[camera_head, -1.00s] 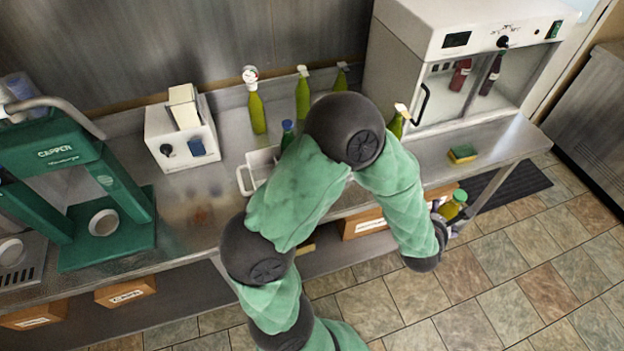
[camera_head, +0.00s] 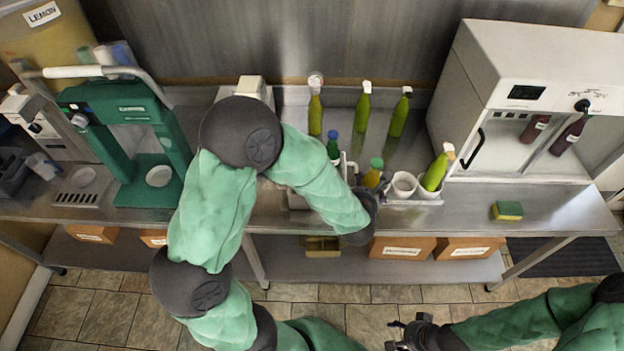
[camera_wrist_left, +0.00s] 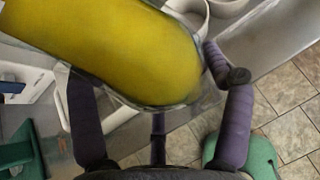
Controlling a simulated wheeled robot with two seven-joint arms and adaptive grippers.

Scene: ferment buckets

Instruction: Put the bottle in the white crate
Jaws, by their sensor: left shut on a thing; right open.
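A yellow bottle with a green cap (camera_head: 373,174) is held upright or nearly so by my left gripper (camera_head: 370,204), which is mostly hidden behind my forearm. In the left wrist view the yellow bottle (camera_wrist_left: 110,45) lies between the dark fingers of my left gripper (camera_wrist_left: 157,112). The white crate (camera_head: 350,168) is on the counter just left of the bottle, mostly covered by my left arm. Its inside is hidden. My right gripper (camera_head: 407,335) is open and empty at the bottom, in front of the counter.
A small tray (camera_head: 415,201) with white cups and a leaning green bottle (camera_head: 438,168) stands right of the held bottle. Several green bottles (camera_head: 364,108) and a blue-capped bottle (camera_head: 332,146) stand behind. A sponge (camera_head: 507,210) lies farther right, with bare counter around it.

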